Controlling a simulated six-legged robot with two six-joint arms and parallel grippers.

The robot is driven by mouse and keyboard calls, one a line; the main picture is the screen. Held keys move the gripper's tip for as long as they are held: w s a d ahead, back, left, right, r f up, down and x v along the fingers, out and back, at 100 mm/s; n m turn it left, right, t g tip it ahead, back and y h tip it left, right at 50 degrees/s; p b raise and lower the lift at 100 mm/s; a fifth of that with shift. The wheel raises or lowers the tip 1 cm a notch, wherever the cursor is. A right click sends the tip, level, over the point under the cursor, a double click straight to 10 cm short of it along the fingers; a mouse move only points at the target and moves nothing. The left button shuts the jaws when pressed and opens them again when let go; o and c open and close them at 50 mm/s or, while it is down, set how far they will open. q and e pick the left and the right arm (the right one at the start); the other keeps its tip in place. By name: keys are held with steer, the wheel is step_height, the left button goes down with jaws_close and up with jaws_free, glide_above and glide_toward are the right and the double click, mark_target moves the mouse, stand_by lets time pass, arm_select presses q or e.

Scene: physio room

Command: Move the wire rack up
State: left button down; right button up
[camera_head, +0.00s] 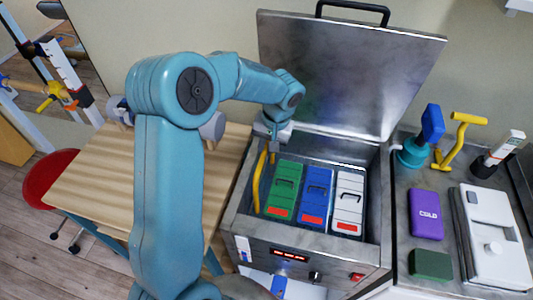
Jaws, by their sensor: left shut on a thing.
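The wire rack (258,182) shows mainly as a yellow curved bar at the left inside of the open steel tank (238,222); most of it is hidden. Green (285,185), blue (317,190) and white (349,195) packs with red labels stand side by side in the tank. My left gripper (274,150) points down at the tank's back left, at the upper end of the yellow bar, and is shut on it. The fingertips are small and the exact contact is hard to see. My right gripper is not in view.
The tank's lid (345,75) stands open behind it. A wooden table (90,190) is at left, with a red stool (48,178) beside it. The right counter holds a purple cold pack (426,213), a dark green block (431,264) and a white-lidded box (495,225).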

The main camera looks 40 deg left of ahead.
arm_select(q)
step_height(320, 180, up, 8)
steer(key=shift+w+f+p, duration=0.1)
steer(key=shift+f+p, duration=0.1)
steer(key=shift+p, duration=1.05)
steer(key=shift+w+a, duration=0.1)
steer(key=shift+a, duration=0.05)
steer(key=shift+r, duration=0.1)
steer(key=c, duration=1.1)
jaws_free()
steer(key=shift+c, duration=0.2)
steer(key=shift+o, duration=0.2)
steer(key=shift+s, duration=0.2)
steer(key=shift+w, duration=0.1)
